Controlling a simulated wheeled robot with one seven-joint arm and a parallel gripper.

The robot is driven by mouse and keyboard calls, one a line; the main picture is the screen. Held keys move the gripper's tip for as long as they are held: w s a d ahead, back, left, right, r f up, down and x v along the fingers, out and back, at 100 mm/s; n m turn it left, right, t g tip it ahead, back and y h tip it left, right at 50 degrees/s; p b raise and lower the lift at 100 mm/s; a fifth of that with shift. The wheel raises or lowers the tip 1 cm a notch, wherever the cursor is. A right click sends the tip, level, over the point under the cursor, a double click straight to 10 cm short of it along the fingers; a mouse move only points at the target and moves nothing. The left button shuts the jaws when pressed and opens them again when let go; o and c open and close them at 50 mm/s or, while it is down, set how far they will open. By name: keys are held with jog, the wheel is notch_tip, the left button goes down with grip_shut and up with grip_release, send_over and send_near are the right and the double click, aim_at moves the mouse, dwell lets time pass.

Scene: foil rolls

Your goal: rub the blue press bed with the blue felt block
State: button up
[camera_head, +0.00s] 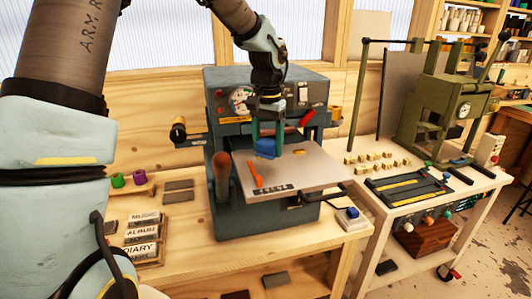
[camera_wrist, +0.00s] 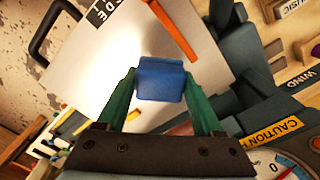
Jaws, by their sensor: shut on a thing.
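My gripper (camera_head: 268,135) is shut on the blue felt block (camera_head: 265,148), between its green fingers. The block also shows in the wrist view (camera_wrist: 160,80). The blue press (camera_head: 232,130) stands on the wooden bench, and its flat silver-grey bed (camera_head: 310,170) sticks out in front. The block is over the back left part of the bed, low down. I cannot tell whether it touches the bed. The bed fills much of the wrist view (camera_wrist: 95,75). An orange-handled tool (camera_head: 254,172) and a dark lettered strip (camera_head: 273,189) lie on the bed near its front left.
A wooden knob handle (camera_head: 221,168) rises at the bed's left. Lettered blocks (camera_head: 142,232) and purple and green spools (camera_head: 117,180) are on the bench at left. A green press (camera_head: 440,110) and several small brass pieces (camera_head: 370,158) stand on the cart at right.

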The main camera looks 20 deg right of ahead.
jog(key=shift+d+r, duration=0.1)
jog(key=shift+r, duration=2.3)
